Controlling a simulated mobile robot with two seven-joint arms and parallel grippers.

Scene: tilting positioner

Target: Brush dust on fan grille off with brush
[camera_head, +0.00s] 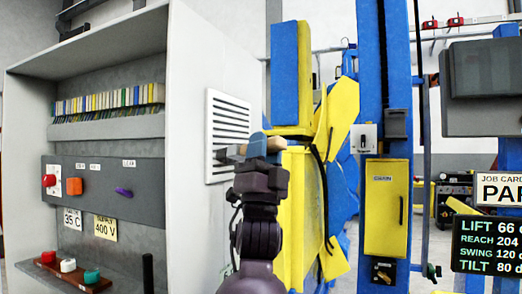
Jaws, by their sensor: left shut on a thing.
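The fan grille (228,112) is a white slatted panel on the side wall of the grey cabinet, left of the middle. My left gripper (260,165) is dark and stands upright in front of the grille's lower right corner. It is shut on the brush (257,146), of which small blue, tan and grey-brown parts show above the fingers. The brush's left end overlaps the lower part of the grille in the picture; I cannot tell whether it touches. I cannot make out dust on the slats. My right gripper is not in view.
The open control cabinet (105,150) at left has buttons and labels. A blue and yellow positioner (383,200) stands right of my arm, with a black cable hanging beside it. Dark display panels (487,246) are at far right.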

